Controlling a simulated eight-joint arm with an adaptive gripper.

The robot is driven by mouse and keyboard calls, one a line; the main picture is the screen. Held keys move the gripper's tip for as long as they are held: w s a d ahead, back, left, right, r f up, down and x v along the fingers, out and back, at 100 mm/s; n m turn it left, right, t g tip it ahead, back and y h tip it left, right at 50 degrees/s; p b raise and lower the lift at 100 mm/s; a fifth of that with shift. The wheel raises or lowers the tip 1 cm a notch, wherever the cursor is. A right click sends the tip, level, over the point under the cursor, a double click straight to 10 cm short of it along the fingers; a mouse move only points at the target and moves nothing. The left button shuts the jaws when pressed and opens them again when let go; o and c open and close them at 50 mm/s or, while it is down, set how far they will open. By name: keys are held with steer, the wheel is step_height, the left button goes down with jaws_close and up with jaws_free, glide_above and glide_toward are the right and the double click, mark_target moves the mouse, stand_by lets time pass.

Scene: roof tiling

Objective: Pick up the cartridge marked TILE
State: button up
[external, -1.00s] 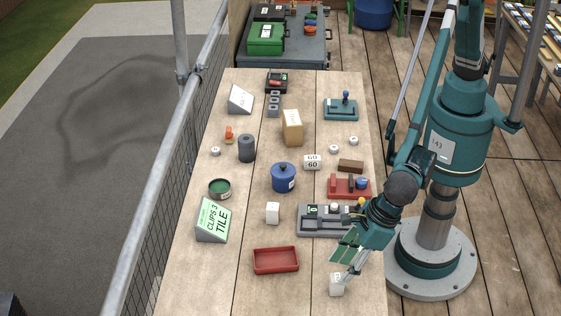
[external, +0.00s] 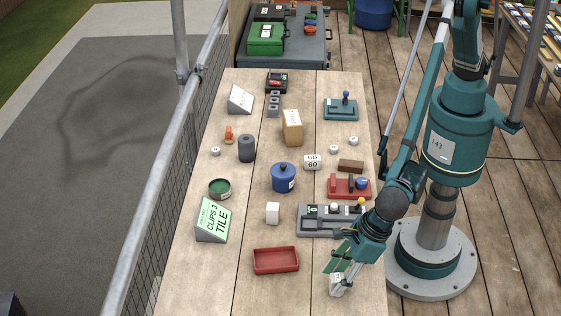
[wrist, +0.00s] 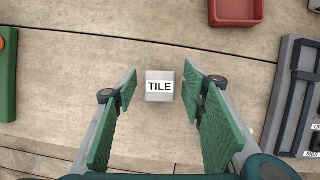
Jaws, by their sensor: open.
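The cartridge marked TILE (wrist: 160,86) is a small whitish block with a black-lettered label. In the wrist view it lies on the wooden table between the fingers of my gripper (wrist: 163,92), with a gap on each side. In the external view the cartridge (external: 337,287) is near the table's front right edge, partly covered by the fingers. My gripper (external: 341,270) is open, pointing down over it and empty. A second white block (external: 272,213), with no readable mark, stands farther back.
A red tray (external: 276,261) is to the left. A grey fixture (external: 318,222) with a lever is behind my gripper. A green-faced sign (external: 213,221) reads "CLIPS 3 TILE". A blue pot (external: 284,178) stands mid-table. The front left of the table is clear.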

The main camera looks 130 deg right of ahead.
mark_target(340, 282)
steer(key=c, duration=0.9)
steer(key=shift+c, duration=0.4)
steer(key=shift+r, duration=5)
